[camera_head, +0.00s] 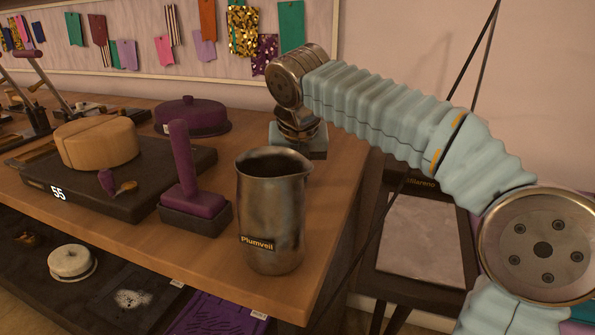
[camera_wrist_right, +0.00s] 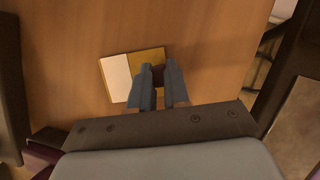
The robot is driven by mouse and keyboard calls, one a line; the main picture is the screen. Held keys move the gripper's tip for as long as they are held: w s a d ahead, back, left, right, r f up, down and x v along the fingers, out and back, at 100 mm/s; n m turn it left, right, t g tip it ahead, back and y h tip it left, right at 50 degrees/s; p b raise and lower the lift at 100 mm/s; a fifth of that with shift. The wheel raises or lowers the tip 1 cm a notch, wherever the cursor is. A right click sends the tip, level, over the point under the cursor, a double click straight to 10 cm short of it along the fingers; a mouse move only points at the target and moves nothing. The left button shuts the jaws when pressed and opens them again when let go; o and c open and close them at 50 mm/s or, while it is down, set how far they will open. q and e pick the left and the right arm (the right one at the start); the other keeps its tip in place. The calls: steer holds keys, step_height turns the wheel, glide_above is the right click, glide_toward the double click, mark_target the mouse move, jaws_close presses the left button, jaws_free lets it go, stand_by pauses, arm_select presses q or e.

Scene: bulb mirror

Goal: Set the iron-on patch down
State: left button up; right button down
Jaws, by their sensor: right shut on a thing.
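My right gripper (camera_wrist_right: 162,73) shows in the right wrist view with its two grey fingers close together on a small dark piece. A flat patch (camera_wrist_right: 117,77), part white and part gold, shows just past the fingertips against the wooden tabletop. The dark piece looks to be part of it, and I take this to be the iron-on patch. I cannot tell whether it touches the wood. In the head view my right arm reaches to the table's far right part, and the fingers and patch are hidden behind the metal jug (camera_head: 272,215). My left gripper is in neither view.
The jug, labelled Plumveil, stands at the table's (camera_head: 135,235) front right. Left of it are a purple-handled block (camera_head: 190,185) and a dark board (camera_head: 95,190) bearing a round wooden form (camera_head: 98,143). A purple lidded thing (camera_head: 193,116) stands behind. Wood around the patch is clear.

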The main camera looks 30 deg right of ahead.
steer(key=shift+f, duration=0.2)
steer(key=c, duration=1.1)
jaws_free()
steer(key=shift+r, duration=0.1)
steer(key=shift+r, duration=0.35)
steer(key=p+v, duration=0.2)
steer(key=v, duration=0.9)
steer(key=shift+r, duration=0.3)
steer(key=shift+s+a, duration=0.1)
steer(key=shift+s, duration=0.05)
